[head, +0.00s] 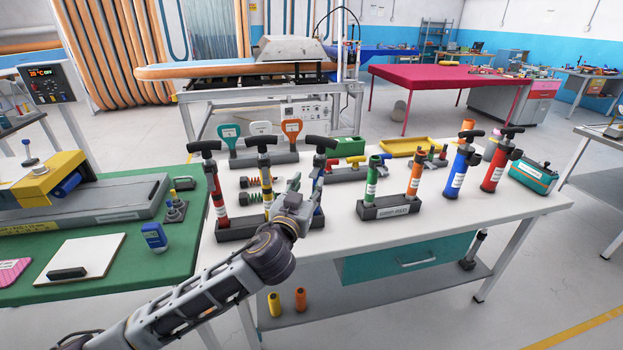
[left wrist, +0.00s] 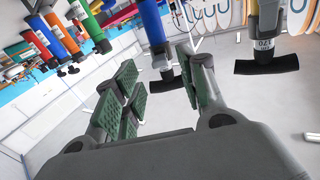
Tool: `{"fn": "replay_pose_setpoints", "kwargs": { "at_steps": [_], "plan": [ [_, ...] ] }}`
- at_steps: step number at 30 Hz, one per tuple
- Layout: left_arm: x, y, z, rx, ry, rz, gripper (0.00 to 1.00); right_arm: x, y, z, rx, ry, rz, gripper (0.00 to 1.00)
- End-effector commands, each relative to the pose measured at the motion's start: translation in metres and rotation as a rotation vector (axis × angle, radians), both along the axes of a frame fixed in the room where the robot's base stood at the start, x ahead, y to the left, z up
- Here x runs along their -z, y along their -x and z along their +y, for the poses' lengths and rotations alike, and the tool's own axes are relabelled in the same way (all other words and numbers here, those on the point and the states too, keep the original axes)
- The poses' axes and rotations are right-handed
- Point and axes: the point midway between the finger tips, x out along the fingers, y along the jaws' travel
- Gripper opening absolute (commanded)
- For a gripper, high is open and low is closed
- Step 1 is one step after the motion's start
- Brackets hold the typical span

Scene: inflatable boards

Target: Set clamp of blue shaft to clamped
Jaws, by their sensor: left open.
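The blue shaft (head: 318,214) stands upright at the right end of a dark rack, under a black T-handle (head: 322,143). My left gripper (head: 294,188) is open in front of it and hides part of it. In the left wrist view, seen upside down, the blue shaft (left wrist: 152,24) appears just beyond the open fingers of my left gripper (left wrist: 160,95). No contact between fingers and shaft is clear. The shaft's clamp is too small and partly hidden, so its setting cannot be told. My right gripper is not in view.
A red shaft (head: 218,190) and a yellow shaft (head: 265,172) share the rack, close on the left. A second holder (head: 390,210) with green and orange tubes stands to the right. Free-standing blue (head: 460,170) and red (head: 495,168) pumps stand farther right. The table's front strip is clear.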

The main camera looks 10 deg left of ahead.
Motion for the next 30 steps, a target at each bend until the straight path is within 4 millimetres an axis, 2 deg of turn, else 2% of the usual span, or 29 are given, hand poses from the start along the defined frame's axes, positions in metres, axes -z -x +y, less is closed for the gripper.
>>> {"fn": "replay_pose_setpoints", "kwargs": {
  "at_steps": [9, 15, 28, 30],
  "plan": [
    [-0.001, -0.028, -0.006, 0.001, 0.0, 0.0, 0.41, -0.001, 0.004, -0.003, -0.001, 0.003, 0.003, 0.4],
    [0.0, -0.039, -0.008, 0.0, 0.0, 0.001, 0.41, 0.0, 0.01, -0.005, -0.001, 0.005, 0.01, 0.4],
    [0.0, -0.043, -0.008, 0.0, 0.0, 0.001, 0.41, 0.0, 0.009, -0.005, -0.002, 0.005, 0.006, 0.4],
    [0.0, -0.043, -0.008, 0.0, 0.0, 0.001, 0.32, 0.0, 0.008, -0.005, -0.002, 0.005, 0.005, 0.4]
  ]
}}
